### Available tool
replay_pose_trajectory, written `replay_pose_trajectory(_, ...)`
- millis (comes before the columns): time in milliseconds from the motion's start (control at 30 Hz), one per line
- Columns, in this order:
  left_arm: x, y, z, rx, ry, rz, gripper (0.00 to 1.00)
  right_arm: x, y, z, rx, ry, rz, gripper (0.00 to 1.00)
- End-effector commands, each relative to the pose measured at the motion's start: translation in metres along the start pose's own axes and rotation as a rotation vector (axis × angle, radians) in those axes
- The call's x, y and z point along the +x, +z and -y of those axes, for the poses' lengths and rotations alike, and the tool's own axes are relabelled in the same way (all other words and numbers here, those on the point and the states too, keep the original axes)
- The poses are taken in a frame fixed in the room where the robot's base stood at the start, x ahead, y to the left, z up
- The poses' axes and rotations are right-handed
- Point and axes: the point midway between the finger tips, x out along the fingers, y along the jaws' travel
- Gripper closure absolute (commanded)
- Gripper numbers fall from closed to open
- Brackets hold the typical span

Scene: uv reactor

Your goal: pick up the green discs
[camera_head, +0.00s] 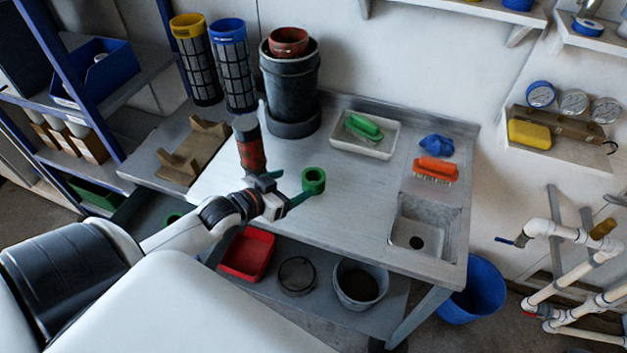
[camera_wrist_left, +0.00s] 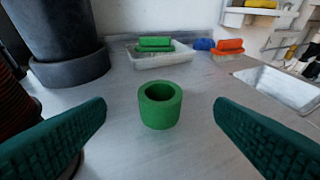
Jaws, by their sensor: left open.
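A green disc (camera_head: 313,180), a thick ring with a hole through it, stands on the grey metal bench top (camera_head: 345,215). It also shows in the left wrist view (camera_wrist_left: 160,106), centred ahead of my fingers. My left gripper (camera_head: 290,188) is open, with its dark green ribbed fingers spread to either side of the line to the disc. The disc appears just beyond the fingertips, and nothing is held. My right gripper is out of view.
A red-and-black cylinder (camera_head: 252,150) stands close to my left gripper. A black bucket (camera_head: 290,85) is behind it. A white tray (camera_head: 364,134) with a green brush, an orange brush (camera_head: 436,169) and a sink (camera_head: 424,225) lie to the right. The bench between is clear.

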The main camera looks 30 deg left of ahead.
Motion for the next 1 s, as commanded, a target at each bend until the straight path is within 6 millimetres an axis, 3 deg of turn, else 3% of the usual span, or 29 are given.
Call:
replay_pose_trajectory(200,0.035,0.001,0.000,-0.001,0.001,0.001,0.23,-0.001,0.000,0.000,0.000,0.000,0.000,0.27)
replay_pose_trajectory(467,0.053,-0.002,0.000,0.000,0.001,-0.001,0.23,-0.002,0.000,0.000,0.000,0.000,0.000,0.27)
replay_pose_trajectory(700,0.087,-0.008,0.000,-0.001,0.001,0.000,0.23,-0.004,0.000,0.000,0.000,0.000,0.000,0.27)
replay_pose_trajectory(1000,0.099,-0.009,0.001,0.001,0.000,-0.001,0.23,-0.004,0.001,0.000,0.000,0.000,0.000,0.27)
